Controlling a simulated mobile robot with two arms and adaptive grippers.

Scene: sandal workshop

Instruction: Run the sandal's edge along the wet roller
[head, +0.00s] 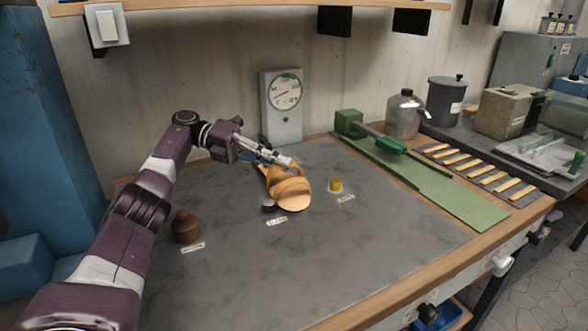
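The tan sandal (290,190) is near the middle of the grey work mat, tilted, with its rounded end towards me. My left gripper (272,161) is at the sandal's far end and appears shut on it; the fingertips are small and partly merge with the sandal. A small dark grey roller-like piece (268,206) stands at the sandal's lower left edge, behind a white label. The sandal overlaps or comes very close to it, and I cannot tell whether they touch. No wetness can be made out. My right gripper is not in view.
A brown knobbed piece (186,227) stands at left, a small yellow cylinder (335,185) right of the sandal. A dial gauge (283,103) stands behind. A green board (440,187) lies along the right. The front of the mat (330,270) is clear.

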